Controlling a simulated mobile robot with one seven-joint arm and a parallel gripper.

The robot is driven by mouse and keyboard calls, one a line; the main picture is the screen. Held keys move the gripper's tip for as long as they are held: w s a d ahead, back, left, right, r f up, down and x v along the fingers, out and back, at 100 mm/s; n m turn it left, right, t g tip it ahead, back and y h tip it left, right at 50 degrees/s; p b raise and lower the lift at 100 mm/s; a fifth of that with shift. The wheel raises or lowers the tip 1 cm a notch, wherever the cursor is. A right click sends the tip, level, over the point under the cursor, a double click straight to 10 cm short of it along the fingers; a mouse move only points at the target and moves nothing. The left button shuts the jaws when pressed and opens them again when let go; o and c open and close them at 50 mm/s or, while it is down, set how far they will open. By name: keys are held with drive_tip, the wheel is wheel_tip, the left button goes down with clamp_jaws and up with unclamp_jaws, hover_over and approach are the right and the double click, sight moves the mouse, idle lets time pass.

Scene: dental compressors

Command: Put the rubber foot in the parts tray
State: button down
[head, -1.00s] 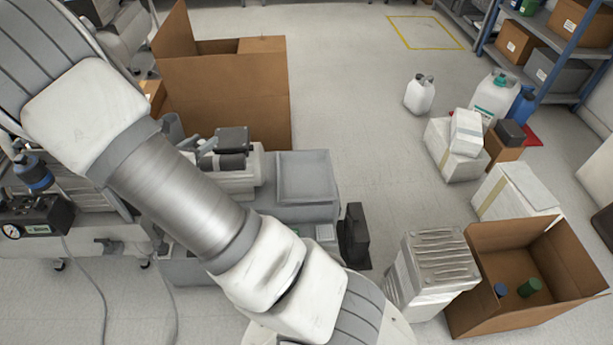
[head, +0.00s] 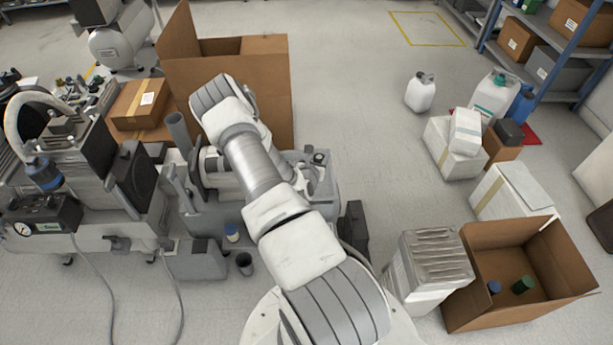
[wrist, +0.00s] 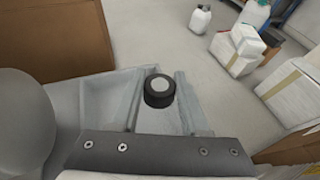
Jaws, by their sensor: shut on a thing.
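The rubber foot is a short black cylinder with a pale round top. It shows in the wrist view (wrist: 159,91) between the tips of my gripper's two grey fingers, and small in the head view (head: 319,157). My gripper (wrist: 160,98) is shut on it and holds it upright. The grey, shallow, square parts tray (wrist: 98,92) lies below and around the fingers in the wrist view. In the head view my arm and gripper cover most of the tray. I cannot tell the height of the foot above the tray floor.
A large open cardboard box (head: 270,85) stands just behind the tray. Compressor parts (head: 215,170) are left of my arm. A black case (head: 355,228) stands to the right.

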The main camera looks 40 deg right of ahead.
drive_tip(key=w+d+f+b, duration=0.1)
drive_tip(key=w+f+b, duration=0.1)
drive_tip(key=w+f, duration=0.1)
drive_tip(key=w+d+f+b, duration=0.1)
drive_tip(key=w+f, duration=0.2)
drive_tip(key=w+d+f+b, duration=0.1)
drive_tip(key=w+f+b, duration=0.1)
drive_tip(key=w+f, duration=0.1)
drive_tip(key=shift+w+b, duration=0.3)
drive_tip(key=shift+f+b, duration=0.9)
drive_tip(key=shift+f, duration=0.95)
drive_tip(key=shift+f, duration=0.1)
drive_tip(key=shift+f, duration=0.15)
drive_tip(key=shift+c, duration=2)
unclamp_jaws()
